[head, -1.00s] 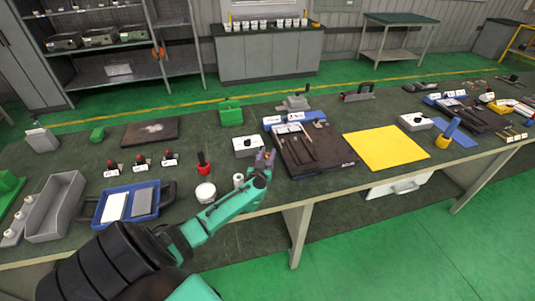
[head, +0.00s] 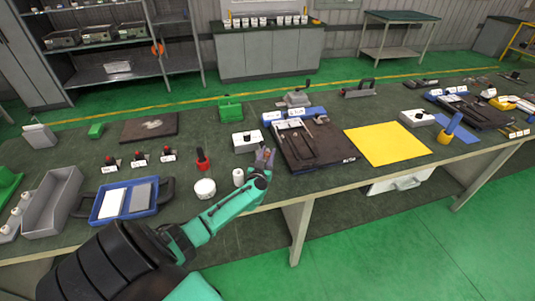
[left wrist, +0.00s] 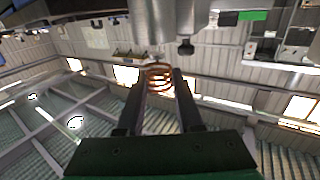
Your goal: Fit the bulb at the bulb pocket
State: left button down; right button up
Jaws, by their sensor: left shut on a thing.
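My left gripper (head: 265,158) is low over the bench, at the left edge of a dark tray (head: 345,157). In the left wrist view my left gripper (left wrist: 160,78) is shut on a copper-coloured coil (left wrist: 159,84) between its two dark fingers. The coil is too small to make out in the head view. A grey metal body (left wrist: 165,20) shows just beyond the coil in the wrist view; I cannot tell whether they touch. I cannot pick out the bulb or the bulb pocket with certainty. My right gripper is not in view.
A white box with a black knob (head: 239,148), a white roll (head: 238,177), a white tub (head: 205,188) and a red-based tool (head: 202,165) stand close to my left gripper. A yellow sheet (head: 390,145) lies right of the tray. The bench front edge runs below.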

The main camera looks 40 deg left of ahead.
pick_arm(q)
jog(key=shift+f+b, duration=0.4)
jog(key=shift+f, duration=0.2)
jog(key=shift+c, duration=2.4)
grip_release()
jog(key=shift+s+d, duration=0.25)
jog(key=shift+s, duration=0.1)
jog(key=p+v, duration=0.2)
jog(key=v, duration=1.1)
jog(key=shift+s+d, duration=0.15)
jog(key=shift+s, duration=0.2)
jog(key=shift+r, duration=0.1)
